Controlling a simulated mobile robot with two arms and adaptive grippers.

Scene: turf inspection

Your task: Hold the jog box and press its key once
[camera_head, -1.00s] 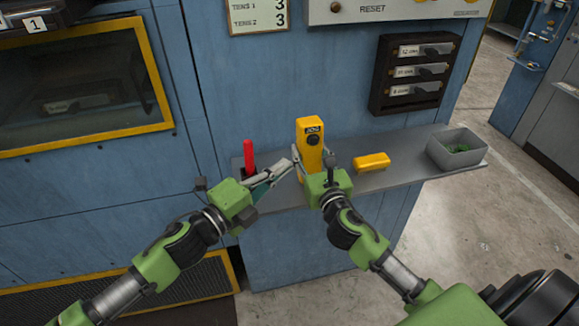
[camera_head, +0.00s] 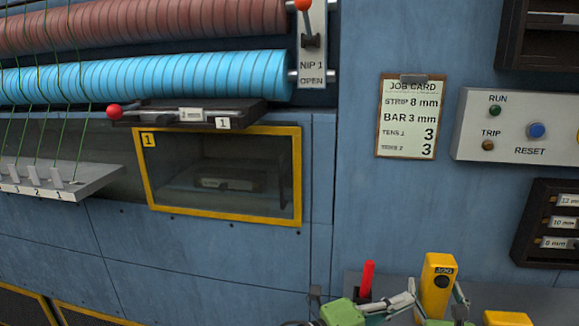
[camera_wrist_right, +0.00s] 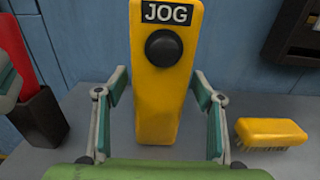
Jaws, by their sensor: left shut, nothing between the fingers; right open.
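The yellow jog box (camera_head: 438,283) stands upright on the grey shelf, with a black JOG label and a round black key below it. In the right wrist view the jog box (camera_wrist_right: 157,100) fills the middle and its key (camera_wrist_right: 164,48) faces me. My right gripper (camera_wrist_right: 160,85) is open, with one finger on each side of the box; I cannot tell whether they touch it. My left gripper (camera_head: 411,292) is shut and empty, just left of the box. Its lower parts are cut off in the head view.
A red-handled tool (camera_head: 367,280) stands in a dark holder (camera_wrist_right: 42,122) left of the box. A yellow brush (camera_wrist_right: 270,132) lies on the shelf (camera_wrist_right: 255,165) to the right. A job card (camera_head: 410,118) and a RUN/TRIP/RESET panel (camera_head: 512,128) are on the blue wall.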

